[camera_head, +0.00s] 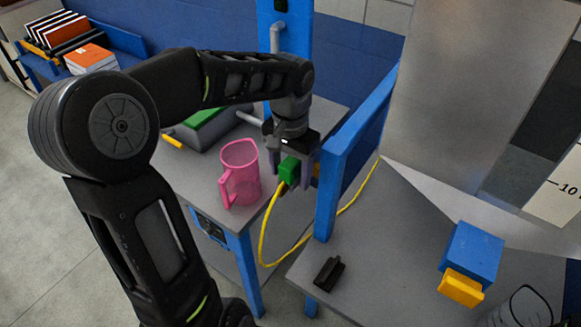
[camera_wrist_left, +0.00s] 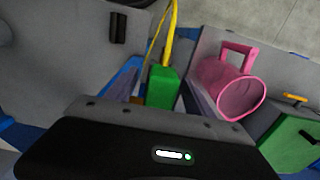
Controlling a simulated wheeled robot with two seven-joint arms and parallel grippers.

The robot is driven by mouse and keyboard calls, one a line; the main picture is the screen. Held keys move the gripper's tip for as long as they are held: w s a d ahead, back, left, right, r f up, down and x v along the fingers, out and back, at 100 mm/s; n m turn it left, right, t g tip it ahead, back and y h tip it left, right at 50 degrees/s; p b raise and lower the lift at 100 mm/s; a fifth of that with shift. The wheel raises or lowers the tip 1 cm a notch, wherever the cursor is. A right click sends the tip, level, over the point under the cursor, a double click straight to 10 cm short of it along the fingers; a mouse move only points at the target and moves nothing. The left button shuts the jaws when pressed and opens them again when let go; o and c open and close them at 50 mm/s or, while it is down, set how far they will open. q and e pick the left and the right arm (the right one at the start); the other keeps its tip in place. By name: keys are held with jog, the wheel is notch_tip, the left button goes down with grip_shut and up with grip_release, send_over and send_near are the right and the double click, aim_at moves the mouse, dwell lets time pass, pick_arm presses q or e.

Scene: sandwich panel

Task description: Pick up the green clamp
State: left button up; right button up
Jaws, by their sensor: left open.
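The green clamp (camera_head: 289,169) is a small green block with a yellow cable (camera_head: 266,225) running from it. My left gripper (camera_head: 291,175) points down over the clamp and is open, with a finger on each side of it. In the left wrist view the clamp (camera_wrist_left: 162,87) shows between the fingers, with the yellow cable leading away from its far end. I cannot tell whether either finger touches it. My right gripper is not in view.
A pink jug (camera_head: 241,172) stands just left of the gripper. Behind it is a grey box with a green lid (camera_head: 213,125). A blue post (camera_head: 333,185) rises close on the right. A black block (camera_head: 328,273) and a blue-and-yellow block (camera_head: 474,252) sit on the right-hand table.

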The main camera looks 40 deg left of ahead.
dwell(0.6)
pick_arm(q)
grip_shut()
dwell(0.5)
